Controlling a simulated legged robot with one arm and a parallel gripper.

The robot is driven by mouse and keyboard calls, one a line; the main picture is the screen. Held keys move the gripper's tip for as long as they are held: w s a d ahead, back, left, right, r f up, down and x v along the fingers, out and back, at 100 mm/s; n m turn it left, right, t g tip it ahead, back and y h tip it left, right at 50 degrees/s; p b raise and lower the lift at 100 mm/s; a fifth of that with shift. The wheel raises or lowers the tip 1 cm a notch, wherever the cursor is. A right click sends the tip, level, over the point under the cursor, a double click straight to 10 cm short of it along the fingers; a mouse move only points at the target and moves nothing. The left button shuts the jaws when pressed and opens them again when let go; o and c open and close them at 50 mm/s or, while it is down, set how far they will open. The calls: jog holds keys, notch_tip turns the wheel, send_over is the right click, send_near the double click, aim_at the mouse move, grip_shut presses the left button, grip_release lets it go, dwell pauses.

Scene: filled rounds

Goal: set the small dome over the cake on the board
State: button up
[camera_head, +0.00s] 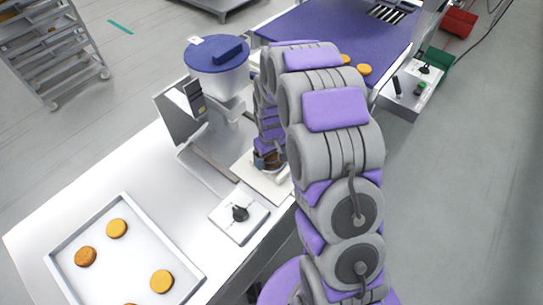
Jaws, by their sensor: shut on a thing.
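My gripper (268,153) is low over a pale board (249,171) on the metal table, and my own arm covers much of it. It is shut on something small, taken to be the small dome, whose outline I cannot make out. A dark brown form (265,163) shows at the jaws, just above or on the board. I cannot tell whether this is the cake or the held thing, nor whether they touch.
A tray (62,251) with several golden rounds lies at the front left. A square white plate with a black knob (240,213) is near the board. A blue-lidded hopper (216,66) stands behind. A purple belt (335,32) carries rounds. A rack (50,50) stands far left.

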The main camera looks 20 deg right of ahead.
jog(key=shift+d, duration=0.3)
jog(key=shift+a+f, duration=0.1)
jog(key=shift+a, duration=0.15)
jog(key=o, duration=1.2)
jog(key=shift+d, duration=0.1)
jog(key=shift+o, duration=0.2)
jog(key=shift+r+p, duration=1.6)
jog(key=shift+r, duration=1.9)
